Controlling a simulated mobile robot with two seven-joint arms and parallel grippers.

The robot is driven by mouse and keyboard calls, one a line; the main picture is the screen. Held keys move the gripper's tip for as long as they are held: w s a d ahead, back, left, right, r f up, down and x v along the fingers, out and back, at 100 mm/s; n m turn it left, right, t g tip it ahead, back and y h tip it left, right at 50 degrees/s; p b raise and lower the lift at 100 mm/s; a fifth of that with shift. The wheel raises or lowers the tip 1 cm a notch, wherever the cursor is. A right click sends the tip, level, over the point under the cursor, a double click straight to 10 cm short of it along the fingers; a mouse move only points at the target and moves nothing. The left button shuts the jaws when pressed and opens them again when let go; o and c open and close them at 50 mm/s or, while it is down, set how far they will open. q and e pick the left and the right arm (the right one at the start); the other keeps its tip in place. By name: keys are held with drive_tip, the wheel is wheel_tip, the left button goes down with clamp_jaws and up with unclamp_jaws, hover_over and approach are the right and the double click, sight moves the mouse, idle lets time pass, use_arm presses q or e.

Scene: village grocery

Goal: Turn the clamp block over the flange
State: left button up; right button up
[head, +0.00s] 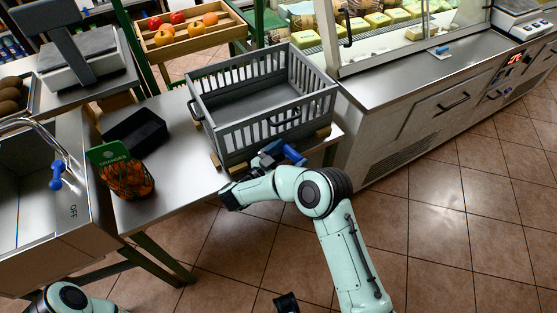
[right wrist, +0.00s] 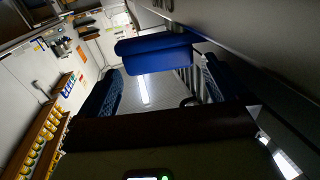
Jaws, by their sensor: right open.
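A blue block, which looks like the clamp block (head: 293,154), is at the near lower side of a grey slatted crate (head: 262,150). In the right wrist view the blue block (right wrist: 155,54) lies just beyond and between the two dark blue finger pads. My right gripper (head: 268,157) is open below the crate's near side; its fingers are apart, and contact with the block cannot be told. In the right wrist view the gripper (right wrist: 158,90) shows a gap between its fingers. I cannot make out the flange clearly.
The crate stands on wooden blocks (head: 322,132) on a steel table (head: 190,190). A black tray (head: 136,133) and a netted bag of oranges (head: 128,180) are left of it. A sink is at far left, a glass display counter (head: 410,80) at right. The tiled floor at right is clear.

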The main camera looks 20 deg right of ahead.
drive_tip(key=v, duration=1.3)
drive_tip(key=shift+c, duration=0.3)
